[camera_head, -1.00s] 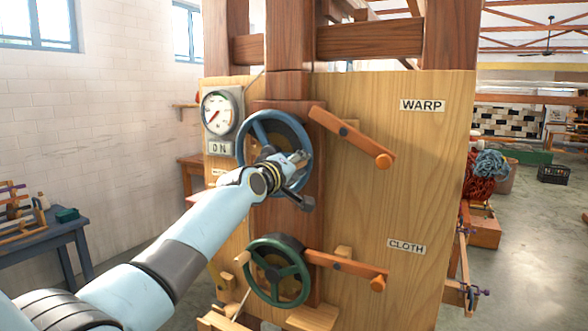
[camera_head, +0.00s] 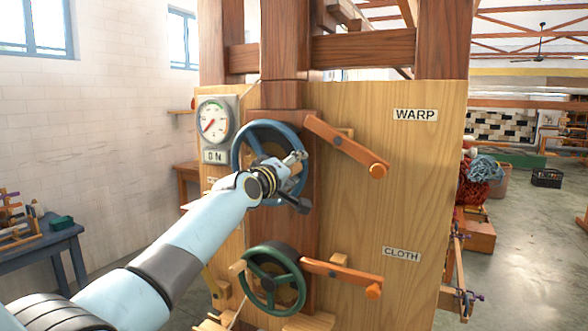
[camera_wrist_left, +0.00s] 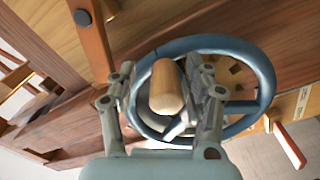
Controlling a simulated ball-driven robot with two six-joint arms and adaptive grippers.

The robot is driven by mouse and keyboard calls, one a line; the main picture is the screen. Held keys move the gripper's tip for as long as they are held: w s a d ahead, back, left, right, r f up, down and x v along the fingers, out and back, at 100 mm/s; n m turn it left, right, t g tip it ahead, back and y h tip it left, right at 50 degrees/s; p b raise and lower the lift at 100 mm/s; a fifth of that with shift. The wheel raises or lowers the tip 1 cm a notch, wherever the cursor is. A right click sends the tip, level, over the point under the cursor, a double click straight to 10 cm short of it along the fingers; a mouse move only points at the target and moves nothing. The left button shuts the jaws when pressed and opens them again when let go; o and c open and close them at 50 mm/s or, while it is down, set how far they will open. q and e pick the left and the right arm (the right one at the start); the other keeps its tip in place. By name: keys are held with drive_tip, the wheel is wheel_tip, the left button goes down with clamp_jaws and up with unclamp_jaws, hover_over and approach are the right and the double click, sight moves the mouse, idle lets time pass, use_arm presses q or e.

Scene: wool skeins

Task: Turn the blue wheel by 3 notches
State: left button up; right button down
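The blue wheel (camera_head: 243,139) is on the upper part of the wooden panel, partly covered by my left arm. My left gripper (camera_head: 297,180) is in front of its right side, with its fingers spread. In the left wrist view, the blue wheel (camera_wrist_left: 262,75) has a pale wooden knob (camera_wrist_left: 166,88) that points toward the camera. The left gripper (camera_wrist_left: 166,78) has one finger on each side of this knob. A gap shows on the left of the knob; contact on the right is hard to tell. My right gripper is not in view.
A green wheel (camera_head: 251,280) is below the blue one. Wooden levers (camera_head: 340,146) and (camera_head: 338,274) are by the WARP (camera_head: 415,115) and CLOTH (camera_head: 401,254) labels. A gauge (camera_head: 213,122) is at the upper left. A blue table (camera_head: 40,240) is at the left.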

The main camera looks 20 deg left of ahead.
use_arm(q)
drive_tip(key=shift+s+f, duration=0.1)
drive_tip(key=shift+f, duration=0.05)
drive_tip(key=shift+s, duration=0.4)
drive_tip(key=s, duration=1.1)
drive_tip(key=shift+a, duration=0.45)
